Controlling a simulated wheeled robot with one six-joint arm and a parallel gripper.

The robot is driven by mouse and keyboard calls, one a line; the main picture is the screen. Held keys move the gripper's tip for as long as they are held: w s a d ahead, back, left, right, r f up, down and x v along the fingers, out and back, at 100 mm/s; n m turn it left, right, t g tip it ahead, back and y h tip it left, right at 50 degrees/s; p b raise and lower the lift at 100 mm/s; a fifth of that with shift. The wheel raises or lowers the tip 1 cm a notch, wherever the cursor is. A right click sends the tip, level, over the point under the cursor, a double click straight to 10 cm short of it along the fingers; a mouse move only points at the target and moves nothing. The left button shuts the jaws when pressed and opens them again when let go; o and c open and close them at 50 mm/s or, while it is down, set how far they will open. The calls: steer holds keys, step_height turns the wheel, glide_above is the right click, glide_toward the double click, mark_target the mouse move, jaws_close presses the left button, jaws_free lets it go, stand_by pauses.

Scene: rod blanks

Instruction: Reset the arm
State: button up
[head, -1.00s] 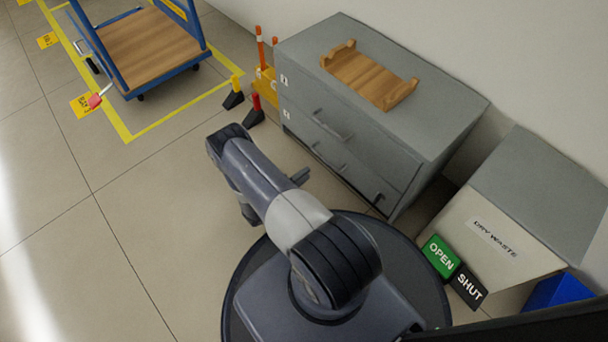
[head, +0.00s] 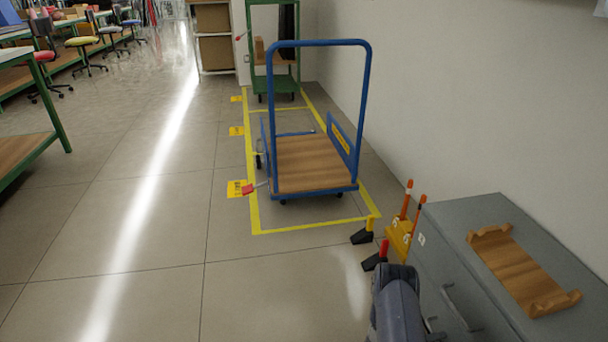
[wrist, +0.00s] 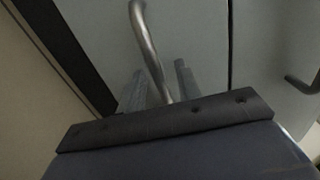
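My gripper (wrist: 160,80) shows in the wrist view with its two grey fingers apart. A curved metal handle (wrist: 146,38) on a grey drawer front (wrist: 195,25) runs through the gap between them in the picture. I cannot tell whether the fingers touch it. In the head view, part of my arm (head: 396,305) shows at the bottom edge, beside the grey drawer cabinet (head: 447,215). My gripper cannot be made out there.
A wooden tray (head: 515,265) lies on the cabinet. Orange-tipped posts in a yellow stand (head: 399,237) and two black wedges (head: 362,236) are beside it. A blue platform trolley (head: 310,165) stands inside yellow floor lines. The floor (head: 150,240) to the left is clear.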

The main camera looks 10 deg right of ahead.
steer(key=shift+a, duration=0.45)
